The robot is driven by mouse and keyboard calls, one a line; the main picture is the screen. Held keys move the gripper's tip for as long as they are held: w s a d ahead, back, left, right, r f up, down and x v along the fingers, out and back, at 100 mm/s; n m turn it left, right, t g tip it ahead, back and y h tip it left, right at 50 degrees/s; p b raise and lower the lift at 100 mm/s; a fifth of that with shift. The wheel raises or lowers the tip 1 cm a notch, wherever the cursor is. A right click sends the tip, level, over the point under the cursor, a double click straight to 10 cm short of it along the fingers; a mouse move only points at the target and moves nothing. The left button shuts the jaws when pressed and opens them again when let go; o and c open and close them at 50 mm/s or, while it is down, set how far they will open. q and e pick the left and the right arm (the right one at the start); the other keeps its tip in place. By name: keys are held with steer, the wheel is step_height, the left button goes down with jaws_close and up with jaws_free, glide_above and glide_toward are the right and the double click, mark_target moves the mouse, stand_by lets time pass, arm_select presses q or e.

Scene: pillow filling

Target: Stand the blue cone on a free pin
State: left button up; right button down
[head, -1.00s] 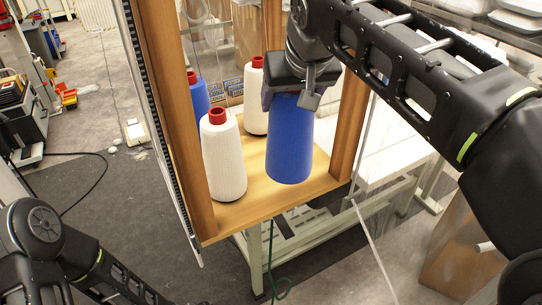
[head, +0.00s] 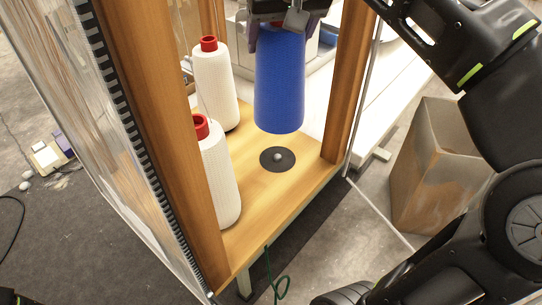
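The blue cone (head: 279,88) hangs upright in my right gripper (head: 279,24) at the top of the head view. The gripper is shut on the cone's top end and is cut by the upper edge. The cone's base is above the wooden board (head: 268,205), apart from it. A free pin (head: 277,158) with a pale round top stands on a black disc just below and in front of the cone in the picture. My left gripper is not in view.
Two white cones with red tops, one at the back (head: 217,85) and one nearer (head: 217,170), stand on the board's left side. Wooden posts (head: 160,130) and (head: 346,85) frame the opening left and right. A cardboard box (head: 430,165) stands to the right.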

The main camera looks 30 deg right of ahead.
mark_target(277, 88)
steer(key=shift+f, duration=0.25)
step_height(277, 88, down, 5)
steer(key=shift+f+b, duration=0.15)
steer(key=shift+b, duration=0.95)
steer(key=shift+f+b, duration=0.3)
steer(key=shift+f, duration=1.85)
steer(key=shift+f, duration=0.15)
steer(key=shift+c, duration=0.9)
jaws_free()
